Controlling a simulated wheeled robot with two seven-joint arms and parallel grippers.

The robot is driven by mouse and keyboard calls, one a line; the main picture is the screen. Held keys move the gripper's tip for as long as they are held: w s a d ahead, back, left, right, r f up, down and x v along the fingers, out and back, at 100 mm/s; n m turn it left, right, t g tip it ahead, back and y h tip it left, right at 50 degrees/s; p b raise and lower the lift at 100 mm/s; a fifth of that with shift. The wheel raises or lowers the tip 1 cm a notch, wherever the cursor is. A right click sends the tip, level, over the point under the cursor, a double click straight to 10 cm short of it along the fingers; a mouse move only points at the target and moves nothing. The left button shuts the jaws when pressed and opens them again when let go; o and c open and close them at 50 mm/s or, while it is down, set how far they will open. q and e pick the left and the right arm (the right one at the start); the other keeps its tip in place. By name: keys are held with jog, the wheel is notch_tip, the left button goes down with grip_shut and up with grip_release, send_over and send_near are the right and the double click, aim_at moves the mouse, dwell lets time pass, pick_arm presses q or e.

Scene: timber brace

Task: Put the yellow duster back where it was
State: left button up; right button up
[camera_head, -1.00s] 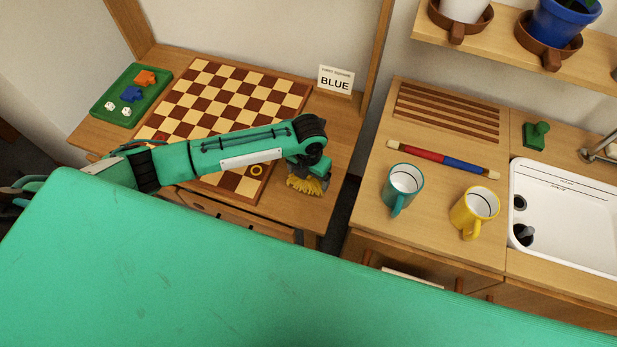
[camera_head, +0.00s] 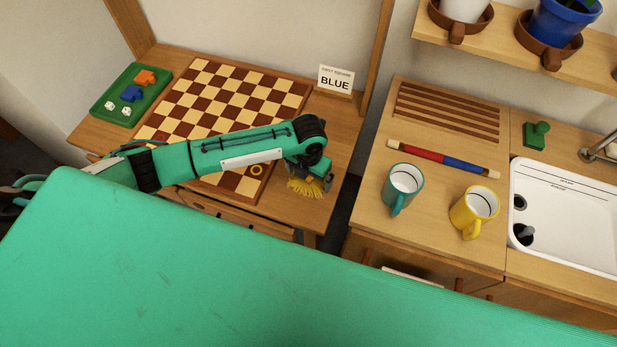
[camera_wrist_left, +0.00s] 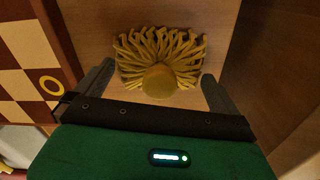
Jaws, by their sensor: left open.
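The yellow duster (camera_head: 305,187) has a fringe of yellow strands and rests at the right end of the wooden desk, just right of the checkered board (camera_head: 235,105). In the left wrist view the duster (camera_wrist_left: 160,65) shows its strands fanned out and a round yellow knob towards me. My left gripper (camera_head: 312,180) is right above or at the duster, pointing down. In the left wrist view the open fingers of the left gripper (camera_wrist_left: 158,88) stand on either side of the duster's knob. Whether they touch it cannot be told. My right gripper is not in view.
A yellow ring (camera_head: 257,170) lies on the board's near right corner. A sign reading BLUE (camera_head: 336,80) stands behind. A green tray (camera_head: 132,95) holds game pieces and dice. On the counter to the right are a teal mug (camera_head: 403,186) and a yellow mug (camera_head: 473,212).

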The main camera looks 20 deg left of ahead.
pick_arm(q)
notch_tip(320, 180, up, 10)
jog(key=shift+r, duration=0.25)
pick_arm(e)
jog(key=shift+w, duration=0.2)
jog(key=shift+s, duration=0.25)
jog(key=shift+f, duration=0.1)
